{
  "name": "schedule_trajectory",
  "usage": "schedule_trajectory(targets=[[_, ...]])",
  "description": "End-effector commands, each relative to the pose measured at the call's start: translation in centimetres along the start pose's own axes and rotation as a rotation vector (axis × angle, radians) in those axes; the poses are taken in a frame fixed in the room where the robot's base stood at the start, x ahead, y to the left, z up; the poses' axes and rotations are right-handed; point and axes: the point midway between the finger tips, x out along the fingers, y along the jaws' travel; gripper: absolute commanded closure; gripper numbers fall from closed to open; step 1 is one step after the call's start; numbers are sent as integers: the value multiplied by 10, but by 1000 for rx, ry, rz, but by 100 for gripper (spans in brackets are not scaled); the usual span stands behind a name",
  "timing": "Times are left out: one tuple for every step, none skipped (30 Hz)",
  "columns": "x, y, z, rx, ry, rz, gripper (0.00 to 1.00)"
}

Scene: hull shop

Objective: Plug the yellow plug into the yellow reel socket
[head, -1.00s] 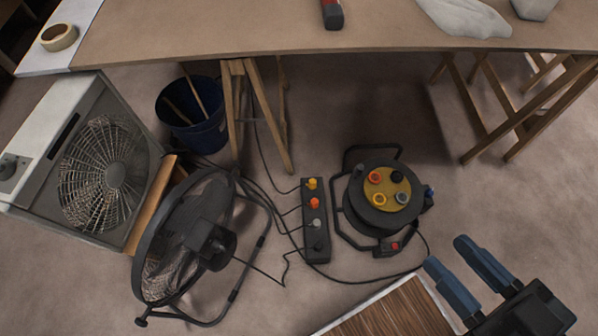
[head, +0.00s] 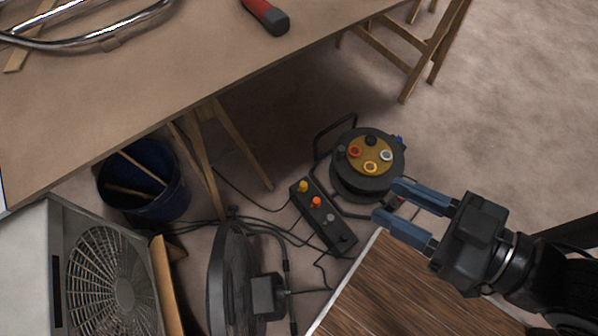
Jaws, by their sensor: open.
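The yellow plug (head: 303,186) stands at the far end of a black power strip (head: 340,244) on the floor. The yellow reel socket (head: 371,167) is a yellow ring on the near side of the yellow face of the black cable reel (head: 351,186). My gripper (head: 386,201) is open and empty, with two blue fingers pointing left. In the picture it is just below the reel and right of the strip, apart from the plug. Its fingers cover a little of the reel's near side; its height above the floor is hard to tell.
An orange plug (head: 316,202) and a grey plug (head: 328,218) stand in the same strip. The reel also has red, black and white sockets. Cables, a black fan (head: 232,275), a box fan (head: 110,275) and a blue bucket (head: 165,205) lie left. A workbench (head: 110,110) overhangs behind.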

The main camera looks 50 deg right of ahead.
Motion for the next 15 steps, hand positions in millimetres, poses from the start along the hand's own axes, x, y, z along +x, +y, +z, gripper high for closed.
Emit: schedule_trajectory(targets=[[0,0,0,0,0,0,57],[0,0,0,0,0,0,57],[0,0,0,0,0,0,57],[0,0,0,0,0,0,55],[0,0,1,0,-1,0,52],[2,0,4,1,-3,1,48],[4,1,9,2,-6,2,45],[7,2,14,3,-11,3,42],[12,3,26,5,-23,6,38],[17,5,37,7,-35,9,35],[23,7,50,10,-47,14,33],[33,10,70,16,-68,21,33],[41,13,87,21,-88,28,33],[50,16,104,26,-108,35,33],[63,22,129,36,-137,48,33]])
